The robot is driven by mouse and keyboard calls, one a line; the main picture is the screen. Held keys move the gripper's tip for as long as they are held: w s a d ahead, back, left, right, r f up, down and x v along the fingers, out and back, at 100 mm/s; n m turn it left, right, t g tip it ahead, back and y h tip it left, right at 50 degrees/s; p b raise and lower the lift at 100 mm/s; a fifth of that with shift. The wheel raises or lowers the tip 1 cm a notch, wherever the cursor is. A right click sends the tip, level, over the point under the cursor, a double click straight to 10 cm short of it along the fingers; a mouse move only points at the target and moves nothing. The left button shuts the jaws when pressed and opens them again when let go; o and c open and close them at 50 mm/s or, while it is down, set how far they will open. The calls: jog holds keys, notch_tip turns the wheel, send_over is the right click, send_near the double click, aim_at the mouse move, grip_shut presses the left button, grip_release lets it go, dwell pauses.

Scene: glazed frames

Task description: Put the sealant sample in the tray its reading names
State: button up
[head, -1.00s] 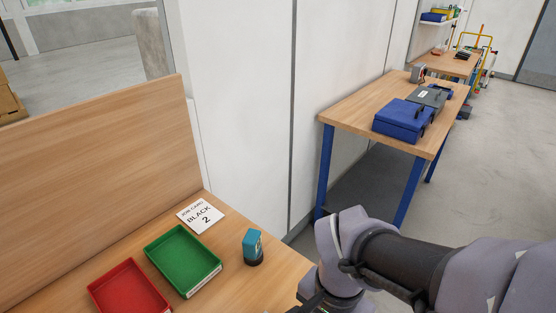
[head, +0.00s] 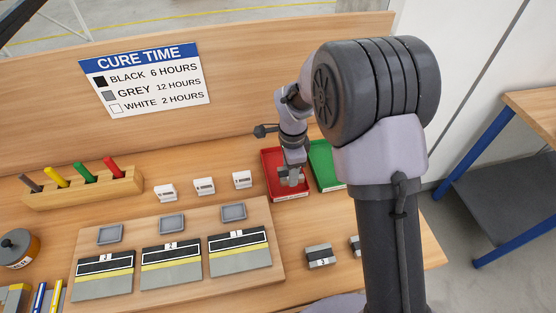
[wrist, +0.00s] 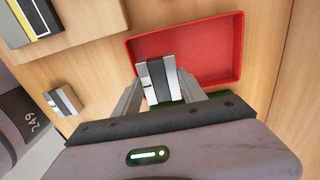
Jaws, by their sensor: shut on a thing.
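My gripper (head: 292,181) is shut on a small grey sample block with black and white bands (wrist: 160,78). The wrist view shows the block between both fingers, over one corner of the red tray (wrist: 240,50); I cannot tell whether it touches. Any number on it is unreadable. In the head view the red tray (head: 266,160) is partly behind my gripper. The green tray (head: 322,165) is beside it, partly hidden by my arm. A cure-time sign (head: 145,78) reads black 6 hours, grey 12 hours, white 2 hours.
A board (head: 270,285) holds three panels with black, yellow and grey bands. Three white devices (head: 204,186) stand behind it. Another sample block (head: 320,257) lies right of the board, with one more partly behind my arm. A pen block (head: 85,187) stands left.

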jog(key=w+a, duration=0.1)
jog(key=w, duration=0.3)
jog(key=w+a, duration=0.1)
jog(key=w, duration=0.1)
jog(key=shift+w+a+f, duration=0.3)
jog(key=shift+f, duration=0.05)
jog(key=f, duration=0.1)
jog(key=f+b, duration=0.1)
jog(key=f, duration=0.1)
jog(key=shift+w+a+f, duration=0.1)
jog(key=shift+w+f, duration=0.1)
jog(key=shift+f, duration=0.05)
jog(key=shift+b, duration=0.3)
jog(key=shift+f, duration=0.2)
jog(key=o, duration=1.5)
jog(key=shift+r, duration=0.15)
